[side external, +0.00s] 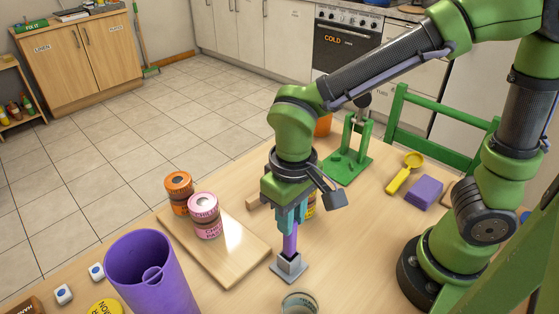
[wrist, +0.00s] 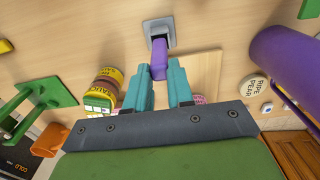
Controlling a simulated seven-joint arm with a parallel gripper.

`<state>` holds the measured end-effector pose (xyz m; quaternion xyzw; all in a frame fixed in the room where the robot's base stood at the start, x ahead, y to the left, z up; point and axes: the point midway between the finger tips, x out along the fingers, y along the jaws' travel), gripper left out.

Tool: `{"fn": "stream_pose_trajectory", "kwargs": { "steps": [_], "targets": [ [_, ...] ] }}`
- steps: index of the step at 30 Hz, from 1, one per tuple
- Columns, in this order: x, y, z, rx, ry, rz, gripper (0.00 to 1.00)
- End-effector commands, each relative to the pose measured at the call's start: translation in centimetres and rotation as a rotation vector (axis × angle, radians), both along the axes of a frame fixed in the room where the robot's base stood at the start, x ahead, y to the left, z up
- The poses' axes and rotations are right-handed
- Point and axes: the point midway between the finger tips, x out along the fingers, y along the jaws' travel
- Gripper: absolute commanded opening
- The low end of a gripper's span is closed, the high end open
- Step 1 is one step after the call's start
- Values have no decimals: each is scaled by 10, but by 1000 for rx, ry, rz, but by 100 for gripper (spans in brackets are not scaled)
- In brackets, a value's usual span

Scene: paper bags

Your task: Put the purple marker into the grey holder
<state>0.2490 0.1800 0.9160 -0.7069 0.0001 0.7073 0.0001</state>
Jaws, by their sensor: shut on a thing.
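The purple marker (side external: 290,241) is upright between the fingers of my gripper (side external: 291,212), which is shut on its upper part. The grey holder (side external: 289,264), a small block on a square base, stands on the table directly below. The marker's lower end is at the holder's top opening; how deep it sits is hidden. In the wrist view, the marker (wrist: 158,57) shows between the teal fingertips (wrist: 161,72), with the holder (wrist: 159,27) just beyond it.
A wooden board (side external: 238,262) with an orange-lidded jar (side external: 179,192) and a pink jar (side external: 205,216) lies left of the holder. A large purple cup (side external: 150,280) stands front left. A grey tin (side external: 299,302) is close in front. A green stand (side external: 349,165) is behind.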

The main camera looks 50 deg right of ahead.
Motion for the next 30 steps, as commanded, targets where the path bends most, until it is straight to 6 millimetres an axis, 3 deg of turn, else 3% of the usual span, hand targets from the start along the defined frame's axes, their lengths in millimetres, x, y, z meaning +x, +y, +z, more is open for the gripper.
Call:
{"fn": "stream_pose_trajectory", "kwargs": {
  "steps": [30],
  "targets": [
    [0,0,-23,-1,0,0,0]
  ]
}}
